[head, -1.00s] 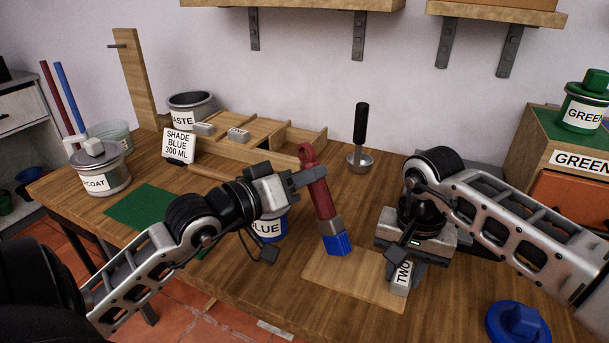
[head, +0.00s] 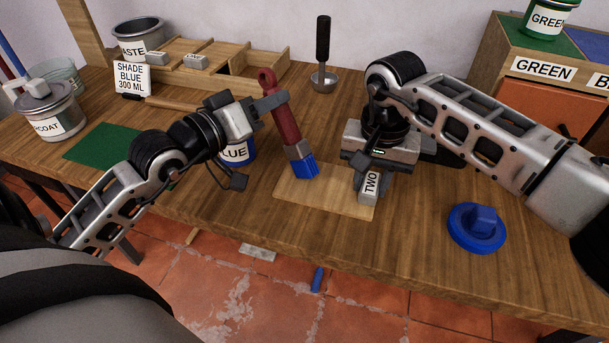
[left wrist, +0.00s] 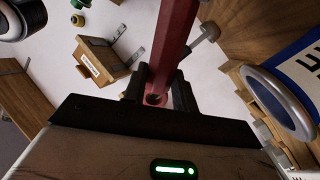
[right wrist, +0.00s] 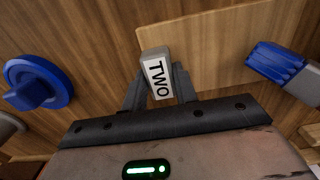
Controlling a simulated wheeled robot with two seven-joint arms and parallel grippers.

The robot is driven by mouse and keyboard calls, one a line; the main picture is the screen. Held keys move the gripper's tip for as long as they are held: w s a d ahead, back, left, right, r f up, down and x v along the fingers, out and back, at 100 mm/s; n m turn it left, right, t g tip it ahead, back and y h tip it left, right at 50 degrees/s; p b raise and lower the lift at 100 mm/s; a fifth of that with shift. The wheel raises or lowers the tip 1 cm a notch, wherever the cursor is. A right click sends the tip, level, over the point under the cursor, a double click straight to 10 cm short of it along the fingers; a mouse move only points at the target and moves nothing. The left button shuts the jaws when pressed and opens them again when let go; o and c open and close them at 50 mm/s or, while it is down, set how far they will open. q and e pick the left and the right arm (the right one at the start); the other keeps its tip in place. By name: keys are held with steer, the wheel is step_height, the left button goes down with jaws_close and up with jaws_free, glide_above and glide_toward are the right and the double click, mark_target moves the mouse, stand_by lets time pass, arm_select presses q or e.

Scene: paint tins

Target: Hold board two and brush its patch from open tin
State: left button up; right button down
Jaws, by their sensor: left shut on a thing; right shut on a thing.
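My left gripper (head: 272,101) is shut on the brush's red handle (head: 284,118); the handle also shows in the left wrist view (left wrist: 174,40). The blue bristles (head: 304,168) point down at the far left of board two (head: 315,198); I cannot tell whether they touch it. Board two is a pale wooden board lying on the table. My right gripper (head: 366,180) is shut on its grey block tagged TWO (head: 370,188), also seen in the right wrist view (right wrist: 156,72). No painted patch is distinguishable. The blue tin (head: 236,151) stands left of the brush, partly behind my left arm.
A blue lid (head: 477,228) lies right of board two. A green mat (head: 103,144), an undercoat tin (head: 55,112), a SHADE BLUE 300 ML card (head: 132,79) and a wooden tray (head: 258,66) are to the left. A ladle (head: 323,75) stands behind. The table's front edge is close.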

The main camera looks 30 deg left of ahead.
arm_select(q)
steer(key=shift+f, duration=0.3)
stand_by(0.4)
steer(key=w, duration=0.1)
steer(key=w+a, duration=0.2)
steer(key=shift+w, duration=0.35)
steer(key=shift+s+d, duration=0.15)
steer(key=shift+s, duration=0.55)
steer(key=shift+s+d, duration=0.15)
steer(key=shift+s, duration=0.5)
steer(key=s, duration=0.2)
steer(key=s+d, duration=0.1)
steer(key=s, duration=0.2)
steer(key=shift+s+d, duration=0.1)
steer(key=shift+d, duration=0.05)
